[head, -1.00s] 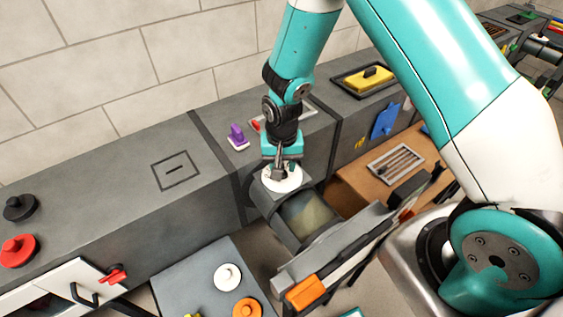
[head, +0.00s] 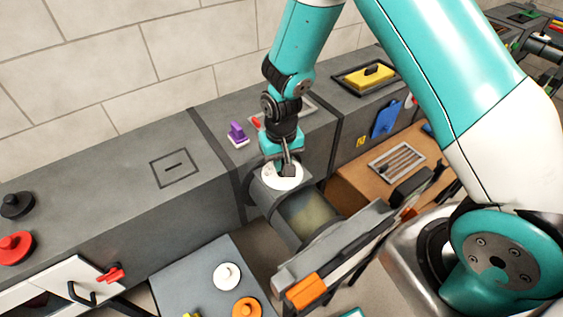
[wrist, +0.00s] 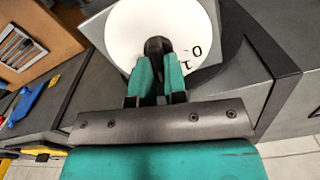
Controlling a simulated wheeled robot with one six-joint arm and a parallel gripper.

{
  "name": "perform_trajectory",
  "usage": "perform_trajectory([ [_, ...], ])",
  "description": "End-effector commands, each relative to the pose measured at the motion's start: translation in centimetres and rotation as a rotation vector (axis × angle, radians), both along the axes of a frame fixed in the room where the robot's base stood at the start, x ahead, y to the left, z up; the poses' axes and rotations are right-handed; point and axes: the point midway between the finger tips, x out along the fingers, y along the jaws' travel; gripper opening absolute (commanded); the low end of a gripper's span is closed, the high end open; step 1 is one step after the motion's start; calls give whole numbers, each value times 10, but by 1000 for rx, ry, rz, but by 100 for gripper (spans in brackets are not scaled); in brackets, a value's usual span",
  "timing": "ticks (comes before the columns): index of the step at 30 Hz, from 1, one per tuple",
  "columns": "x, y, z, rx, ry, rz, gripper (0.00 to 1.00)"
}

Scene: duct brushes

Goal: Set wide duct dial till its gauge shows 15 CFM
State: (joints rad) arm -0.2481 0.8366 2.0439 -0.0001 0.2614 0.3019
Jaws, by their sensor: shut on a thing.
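The white round dial (head: 283,178) sits on top of the wide grey duct (head: 264,199) in the head view. It also fills the top of the wrist view (wrist: 125,30), with a dark knob (wrist: 157,47) at its middle and a few black marks on its face. My gripper (head: 287,168) points down at the dial, and in the wrist view its teal fingers (wrist: 158,80) are shut on the dark knob. Most of the dial's markings are hidden or too small to read. I cannot make out a gauge reading.
A purple-handled piece (head: 237,134) stands on the grey housing behind the duct. An orange block (head: 305,291) is on the open hatch in front. A grey table (head: 187,285) at lower left holds a white knob (head: 227,276) and an orange one (head: 247,308).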

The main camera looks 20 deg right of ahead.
Motion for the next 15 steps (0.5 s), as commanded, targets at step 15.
perform_trajectory([
  [15, 0, 2, 0, 0, -1, 236, 0],
])
